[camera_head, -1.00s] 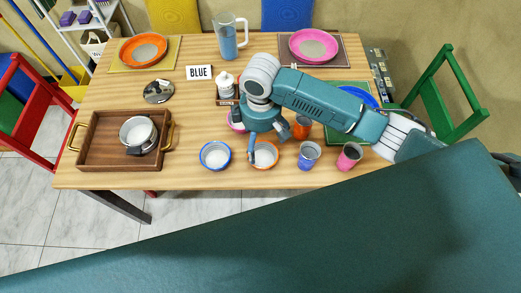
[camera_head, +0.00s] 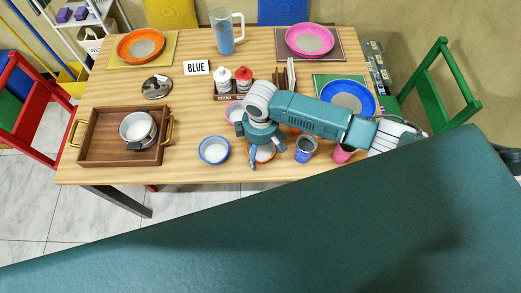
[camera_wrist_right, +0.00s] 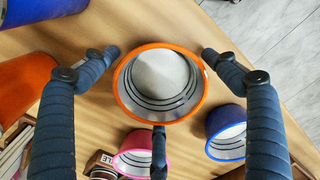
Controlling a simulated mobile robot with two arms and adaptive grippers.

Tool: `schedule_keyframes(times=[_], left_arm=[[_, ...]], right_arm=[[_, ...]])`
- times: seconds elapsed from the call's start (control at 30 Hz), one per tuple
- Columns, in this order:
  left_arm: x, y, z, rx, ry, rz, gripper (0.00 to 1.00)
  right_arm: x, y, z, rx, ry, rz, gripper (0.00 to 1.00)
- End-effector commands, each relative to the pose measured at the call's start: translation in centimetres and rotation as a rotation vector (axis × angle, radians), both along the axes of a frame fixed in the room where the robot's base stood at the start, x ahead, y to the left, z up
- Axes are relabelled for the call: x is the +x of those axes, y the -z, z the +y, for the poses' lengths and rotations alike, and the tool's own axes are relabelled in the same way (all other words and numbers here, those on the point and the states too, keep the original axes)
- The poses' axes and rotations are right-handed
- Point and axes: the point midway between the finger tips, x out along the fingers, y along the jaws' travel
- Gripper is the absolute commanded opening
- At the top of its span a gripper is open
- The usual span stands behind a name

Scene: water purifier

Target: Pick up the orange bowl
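The orange bowl (camera_head: 266,154), with a pale inside and an orange rim, stands near the front edge of the wooden table. In the right wrist view the orange bowl (camera_wrist_right: 160,80) fills the space between my fingers. My right gripper (camera_head: 255,151) is directly over it, partly hiding it in the head view. In the right wrist view my right gripper (camera_wrist_right: 158,75) is open, with two fingertips either side of the rim and a third below it. A firm grip is not visible. My left gripper is not in view.
A blue bowl (camera_head: 214,150) stands close to the left, and a pink bowl (camera_head: 233,110) behind. A blue cup (camera_head: 305,149) and a pink cup (camera_head: 342,154) stand to the right. Sauce bottles (camera_head: 223,80) are behind. A wooden tray (camera_head: 95,138) holds a pot at left.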

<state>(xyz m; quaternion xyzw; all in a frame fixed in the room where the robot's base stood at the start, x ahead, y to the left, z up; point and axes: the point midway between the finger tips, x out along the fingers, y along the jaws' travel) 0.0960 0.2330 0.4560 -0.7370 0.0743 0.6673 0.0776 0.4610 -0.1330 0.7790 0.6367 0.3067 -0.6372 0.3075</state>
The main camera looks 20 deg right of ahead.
Motion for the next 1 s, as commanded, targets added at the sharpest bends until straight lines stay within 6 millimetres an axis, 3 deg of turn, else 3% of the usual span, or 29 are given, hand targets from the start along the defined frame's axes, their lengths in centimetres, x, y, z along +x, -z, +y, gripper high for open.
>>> schedule_keyframes(times=[0.03, 0.2, 1.0], left_arm=[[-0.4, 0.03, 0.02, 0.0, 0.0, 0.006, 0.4], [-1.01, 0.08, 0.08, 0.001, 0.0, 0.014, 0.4], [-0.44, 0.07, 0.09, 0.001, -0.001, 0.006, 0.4]], right_arm=[[0.01, -0.02, 0.02, 0.0, 0.0, 0.0, 0.73], [0.0, -0.04, 0.02, 0.0, 0.0, 0.0, 0.39], [0.09, -0.52, 0.07, 0.002, 0.0, -0.002, 0.37]])
